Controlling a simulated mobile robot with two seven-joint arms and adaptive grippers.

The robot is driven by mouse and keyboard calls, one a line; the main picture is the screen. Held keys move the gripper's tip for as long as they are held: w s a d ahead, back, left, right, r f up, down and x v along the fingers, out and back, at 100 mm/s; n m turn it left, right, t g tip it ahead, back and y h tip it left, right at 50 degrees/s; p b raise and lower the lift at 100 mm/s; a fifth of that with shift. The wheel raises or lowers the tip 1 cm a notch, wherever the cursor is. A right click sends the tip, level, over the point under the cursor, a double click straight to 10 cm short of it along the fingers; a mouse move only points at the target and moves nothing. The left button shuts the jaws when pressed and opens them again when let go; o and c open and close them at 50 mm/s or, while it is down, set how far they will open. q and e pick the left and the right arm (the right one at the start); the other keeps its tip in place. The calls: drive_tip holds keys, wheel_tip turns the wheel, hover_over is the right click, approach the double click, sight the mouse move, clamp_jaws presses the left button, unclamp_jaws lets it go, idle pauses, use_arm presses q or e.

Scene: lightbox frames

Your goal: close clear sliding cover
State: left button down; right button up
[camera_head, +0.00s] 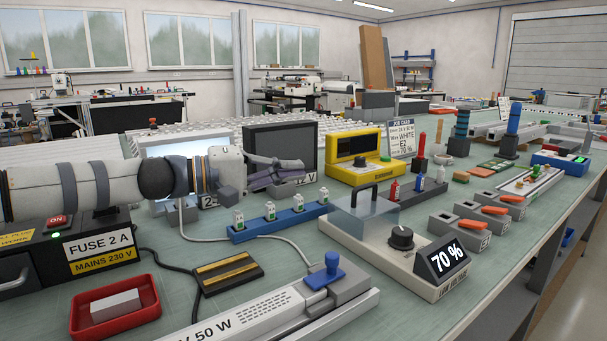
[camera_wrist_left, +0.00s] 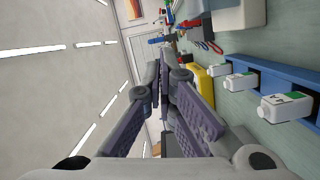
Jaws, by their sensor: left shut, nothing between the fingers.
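The clear sliding cover (camera_head: 362,222) is a see-through box with a dark arched handle (camera_head: 364,192). It sits on the left part of a cream dimmer unit (camera_head: 368,254). The unit's black knob (camera_head: 401,238) and the dark "70 %" display (camera_head: 443,259) stand uncovered to its right. My left gripper (camera_head: 298,168) is shut and empty, in the air in front of the dark screen, up and left of the cover and apart from it. Its closed fingers also show in the left wrist view (camera_wrist_left: 161,72). My right gripper is not in view.
A blue rail (camera_head: 280,224) with small white bottles lies left of the cover. A yellow instrument (camera_head: 364,174) stands behind it. Grey blocks with orange levers (camera_head: 483,210) are to the right. A lamp unit with a blue knob (camera_head: 325,273) lies in front.

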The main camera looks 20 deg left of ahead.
use_arm(q)
hover_over(342, 200)
drive_tip(key=w+a, duration=0.2)
drive_tip(key=a, duration=0.1)
drive_tip(key=shift+s+d+f, duration=0.25)
drive_tip(key=shift+s+d, duration=0.05)
drive_tip(key=shift+d, duration=0.15)
drive_tip(key=shift+s+d+f, duration=0.25)
drive_tip(key=shift+d, duration=0.2)
drive_tip(key=shift+s+d+f, duration=0.15)
drive_tip(key=shift+s+d, duration=0.2)
drive_tip(key=shift+d, duration=0.15)
drive_tip(key=shift+s+d+f, duration=0.1)
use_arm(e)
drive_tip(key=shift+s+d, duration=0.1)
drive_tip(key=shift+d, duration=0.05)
